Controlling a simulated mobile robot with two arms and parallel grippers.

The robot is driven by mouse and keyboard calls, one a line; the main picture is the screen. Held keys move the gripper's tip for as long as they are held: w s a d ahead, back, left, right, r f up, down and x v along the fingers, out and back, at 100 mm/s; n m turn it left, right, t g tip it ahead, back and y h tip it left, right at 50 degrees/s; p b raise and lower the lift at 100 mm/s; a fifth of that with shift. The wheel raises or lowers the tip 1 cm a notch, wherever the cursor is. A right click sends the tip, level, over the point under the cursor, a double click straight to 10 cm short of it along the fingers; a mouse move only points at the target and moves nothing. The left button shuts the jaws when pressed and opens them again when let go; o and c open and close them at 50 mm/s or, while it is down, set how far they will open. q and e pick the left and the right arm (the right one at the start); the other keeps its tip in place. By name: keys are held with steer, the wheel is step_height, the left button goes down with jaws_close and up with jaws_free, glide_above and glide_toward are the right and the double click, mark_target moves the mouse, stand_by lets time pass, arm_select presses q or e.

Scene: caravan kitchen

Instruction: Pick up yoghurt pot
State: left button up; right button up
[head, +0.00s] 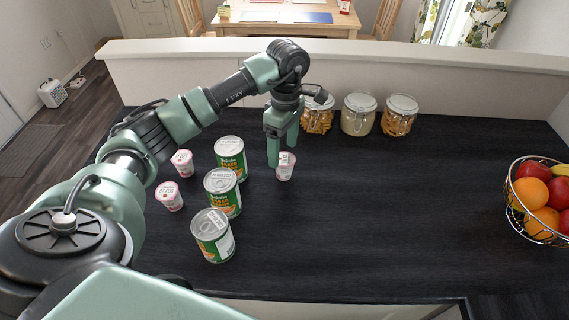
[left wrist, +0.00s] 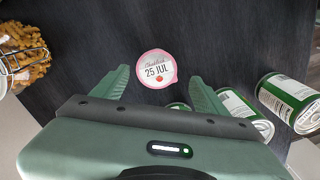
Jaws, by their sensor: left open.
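Three small white and pink yoghurt pots stand upright on the dark counter in the head view. One yoghurt pot (head: 286,168) stands at the middle, right of the cans. Two more pots, one yoghurt pot (head: 182,162) and another yoghurt pot (head: 169,196), stand left of the cans. My left gripper (head: 277,156) is open and points down at the middle pot, partly overlapping it in the head view. In the left wrist view the pot's lid (left wrist: 157,69), marked 25 JUL, lies just beyond and between the open fingertips. I cannot tell whether a finger touches it. My right gripper is not in view.
Three green cans (head: 231,158), (head: 222,193) and (head: 212,235) stand close on the left. Glass jars (head: 358,114) line the back ledge. A wire fruit basket (head: 540,201) stands at the right. The counter's middle right is clear.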

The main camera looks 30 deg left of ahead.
mark_target(285, 159)
arm_select(q)
step_height(285, 159, down, 4)
steer(key=shift+w+d+r+p, duration=0.1)
steer(key=shift+p, duration=0.85)
steer(key=shift+f, duration=0.6)
steer(key=c, duration=1.4)
steer(key=shift+c, duration=0.4)
steer(key=shift+r, duration=0.15)
